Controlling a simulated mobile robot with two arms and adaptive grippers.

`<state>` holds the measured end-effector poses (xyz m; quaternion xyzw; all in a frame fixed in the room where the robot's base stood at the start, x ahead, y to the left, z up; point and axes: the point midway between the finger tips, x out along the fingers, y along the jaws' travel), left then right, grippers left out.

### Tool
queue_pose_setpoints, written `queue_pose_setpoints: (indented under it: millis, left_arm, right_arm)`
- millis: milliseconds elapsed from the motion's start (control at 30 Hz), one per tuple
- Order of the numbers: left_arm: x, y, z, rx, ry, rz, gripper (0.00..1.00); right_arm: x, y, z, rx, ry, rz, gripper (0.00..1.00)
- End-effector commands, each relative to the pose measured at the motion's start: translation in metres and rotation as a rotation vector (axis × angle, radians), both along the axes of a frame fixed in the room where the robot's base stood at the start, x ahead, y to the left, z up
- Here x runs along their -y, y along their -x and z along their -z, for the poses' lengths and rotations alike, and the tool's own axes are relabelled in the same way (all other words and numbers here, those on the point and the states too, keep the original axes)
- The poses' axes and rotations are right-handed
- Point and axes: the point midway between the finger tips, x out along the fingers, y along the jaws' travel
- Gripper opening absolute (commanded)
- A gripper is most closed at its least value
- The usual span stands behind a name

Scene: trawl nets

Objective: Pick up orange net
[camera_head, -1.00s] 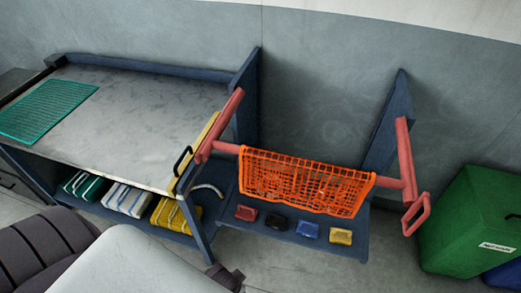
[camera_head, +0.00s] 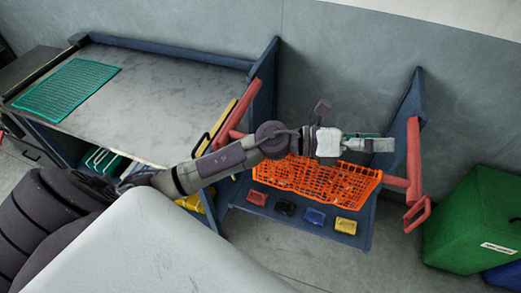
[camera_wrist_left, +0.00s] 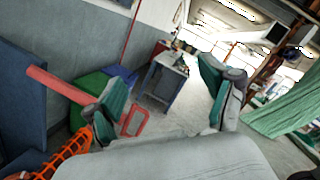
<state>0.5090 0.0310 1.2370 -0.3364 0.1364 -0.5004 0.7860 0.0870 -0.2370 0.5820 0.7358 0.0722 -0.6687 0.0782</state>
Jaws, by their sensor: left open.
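The orange net (camera_head: 325,182) hangs over a red bar between two blue uprights in the head view. Its upper left part is hidden behind my left arm. A piece of it also shows at the lower left of the left wrist view (camera_wrist_left: 68,150). My left gripper (camera_head: 385,145) is stretched out above and in front of the net's right part, apart from it. In the left wrist view its two fingers (camera_wrist_left: 165,105) stand wide apart with nothing between them. My right gripper is in neither view.
A grey worktable with a green net (camera_head: 68,88) stands at the left. Red arms with a handle (camera_head: 417,214) flank the net at right. Small coloured blocks (camera_head: 314,216) lie on the shelf below. A green bin (camera_head: 475,220) stands at the far right.

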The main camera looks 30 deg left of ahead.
Motion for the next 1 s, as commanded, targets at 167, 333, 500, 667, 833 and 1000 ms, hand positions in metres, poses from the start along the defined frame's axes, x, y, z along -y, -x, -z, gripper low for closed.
queue_pose_setpoints:
  millis: [167, 333, 500, 667, 833, 1000]
  left_arm:
    - [-0.027, -0.002, 0.077, 0.193, -0.620, 0.269, 0.83]
    - [-0.131, -0.018, 0.135, 0.186, -1.193, 0.477, 0.83]
    - [-0.240, -0.023, 0.140, 0.045, -1.577, 0.603, 0.83]
    - [-0.287, -0.021, 0.132, -0.054, -1.720, 0.651, 0.83]
    - [-0.295, -0.019, 0.135, -0.074, -1.742, 0.662, 0.83]
    - [-0.294, -0.019, 0.150, -0.071, -1.739, 0.662, 0.83]
  right_arm:
    - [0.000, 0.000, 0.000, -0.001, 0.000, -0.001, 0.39]
    - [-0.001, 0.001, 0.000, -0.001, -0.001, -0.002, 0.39]
    - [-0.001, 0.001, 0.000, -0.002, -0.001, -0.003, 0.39]
    - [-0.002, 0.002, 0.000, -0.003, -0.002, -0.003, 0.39]
    - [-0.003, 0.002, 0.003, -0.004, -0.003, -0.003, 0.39]
    - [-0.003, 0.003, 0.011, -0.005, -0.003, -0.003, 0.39]
